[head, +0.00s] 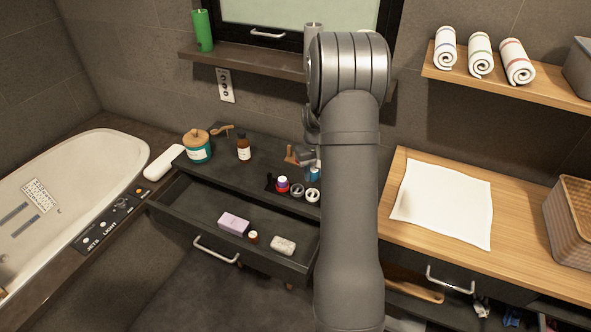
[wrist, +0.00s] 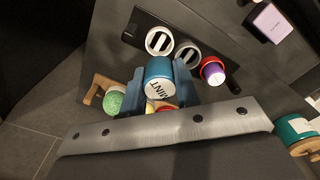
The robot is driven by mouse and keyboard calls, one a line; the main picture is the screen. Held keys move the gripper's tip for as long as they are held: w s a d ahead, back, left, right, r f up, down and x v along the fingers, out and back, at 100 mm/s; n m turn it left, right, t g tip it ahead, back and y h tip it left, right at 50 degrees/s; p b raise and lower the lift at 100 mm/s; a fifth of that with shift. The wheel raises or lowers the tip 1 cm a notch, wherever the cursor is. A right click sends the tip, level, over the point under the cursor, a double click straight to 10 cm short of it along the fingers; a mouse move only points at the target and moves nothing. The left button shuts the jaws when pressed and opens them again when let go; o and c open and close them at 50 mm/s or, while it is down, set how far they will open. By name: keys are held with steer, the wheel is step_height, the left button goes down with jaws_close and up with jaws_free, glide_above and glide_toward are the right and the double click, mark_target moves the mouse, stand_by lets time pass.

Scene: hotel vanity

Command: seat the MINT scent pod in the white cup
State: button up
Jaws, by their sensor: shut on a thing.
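The teal MINT pod (wrist: 158,80) is between the two blue fingers of my gripper (wrist: 157,87), its lettered end facing the wrist camera. In the head view my gripper (head: 309,160) is partly behind my arm, and a bit of the teal pod (head: 314,174) shows below it. The white cup (wrist: 159,41) looks empty and lies just beyond the pod in the wrist view; the head view shows it too (head: 312,195). The pod is apart from the cup, though its height above the counter is hard to tell.
A grey cup (wrist: 187,53) and a red cup (wrist: 204,64) holding a purple pod (wrist: 214,73) stand beside the white cup. A green-topped pod (wrist: 113,101) is near my gripper. An open drawer (head: 180,205) holds a lilac box (head: 233,223). A brown bottle (head: 244,149) stands left.

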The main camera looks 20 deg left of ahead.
steer(key=shift+f, duration=3.75)
steer(key=shift+s+d+f, duration=0.15)
steer(key=shift+f, duration=0.35)
steer(key=o, duration=0.9)
steer(key=shift+o, duration=0.6)
step_height(320, 180, up, 19)
steer(key=shift+f, duration=0.2)
step_height(320, 180, down, 17)
steer(key=shift+f, duration=0.2)
